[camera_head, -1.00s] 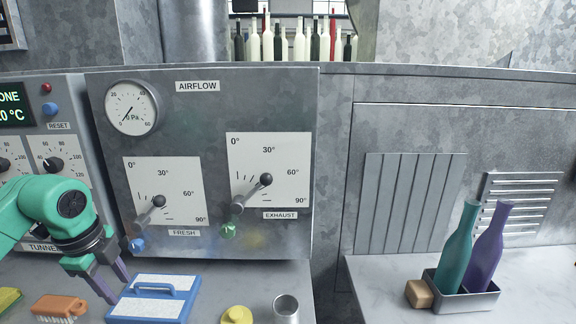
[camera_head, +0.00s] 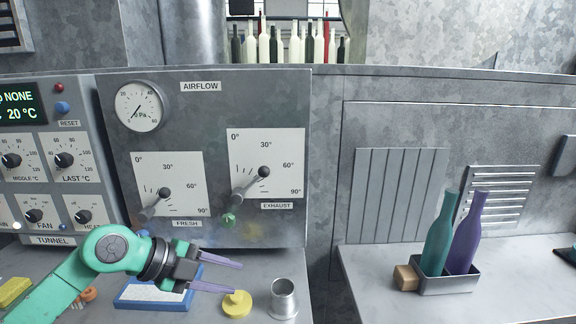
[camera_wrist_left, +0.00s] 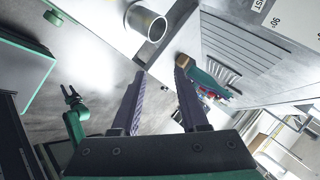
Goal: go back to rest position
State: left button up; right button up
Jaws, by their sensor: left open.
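My left gripper (camera_head: 237,277) is open and empty. In the head view it reaches in from the left, fingers pointing right, in front of the airflow panel (camera_head: 222,110) and beside the yellow knobbed piece (camera_head: 237,304). Its two purple fingers also show apart in the left wrist view (camera_wrist_left: 160,90), with nothing gripped between them. A teal arm with a small dark gripper (camera_wrist_left: 70,95), apparently my right one, shows at the left of the wrist view, too small to judge its jaws. The right gripper is outside the head view.
A metal cup (camera_head: 283,298) stands just right of the gripper. A blue-and-white block (camera_head: 150,295) lies partly behind the arm. At right, a tray (camera_head: 458,285) holds a teal bottle (camera_head: 440,235) and a purple bottle (camera_head: 467,235); a wooden block (camera_head: 405,277) touches its left side.

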pick_arm(q)
jog(key=w+d+r+n+t+h, duration=0.1)
jog(key=d+r+n+t+h, duration=0.5)
jog(key=r+t, duration=0.4)
jog(key=w+a+f+n+t+y, duration=0.2)
jog(key=a+n+t+y, duration=0.1)
jog(key=a+n+y, duration=0.25)
jog(key=w+a+f+n+t+y, duration=0.1)
jog(key=a+f+n+t+y, duration=0.1)
jog(key=a+n+y, duration=0.35)
jog(key=s+a+f+n+g+y, duration=0.1)
jog(key=a+f+n+g+y, duration=0.2)
jog(key=f, duration=0.4)
jog(key=s+a+f+n+g+y, duration=0.2)
jog(key=a+f+n, duration=0.15)
jog(key=f, duration=0.25)
jog(key=s+f+g+h, duration=0.1)
jog(key=s+f+g, duration=1.1)
jog(key=s+f, duration=0.65)
notch_tip(320, 180, down, 21)
jog(key=s+m+p, duration=0.1)
jog(key=s, duration=0.2)
jog(key=s+a+f+g, duration=0.2)
jog(key=s+f, duration=1.2)
jog(key=s, duration=0.2)
jog(key=shift+s+f+p, duration=0.15)
jog(key=shift+s+p, duration=0.25)
